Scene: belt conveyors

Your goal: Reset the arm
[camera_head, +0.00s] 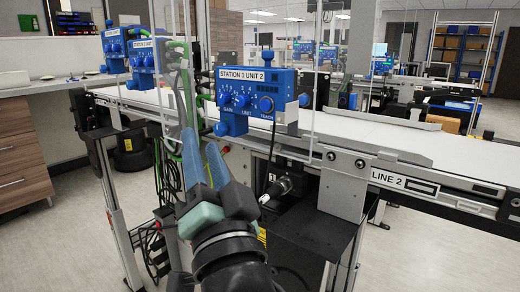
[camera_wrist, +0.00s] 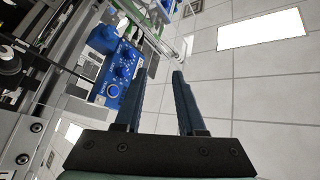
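My gripper (camera_head: 202,158) is in the lower middle of the head view, in front of the conveyor and just below and left of the blue control unit. Its two long dark blue fingers point up and away. In the wrist view my gripper (camera_wrist: 161,85) shows its fingers apart with a clear gap and nothing between them. My dark arm comes in from the bottom of the head view. The blue control unit (camera_head: 250,103) labelled "STATION 1 UNIT 2" has knobs on its face. It also shows in the wrist view (camera_wrist: 118,72), left of the fingers.
The white belt conveyor (camera_head: 380,133), marked "LINE 2", runs across behind my gripper. Clear panels (camera_head: 342,60) stand on it. More blue units (camera_head: 144,56) are at the upper left. A drawer cabinet (camera_head: 22,150) stands at the left. The floor (camera_head: 430,250) at lower right is clear.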

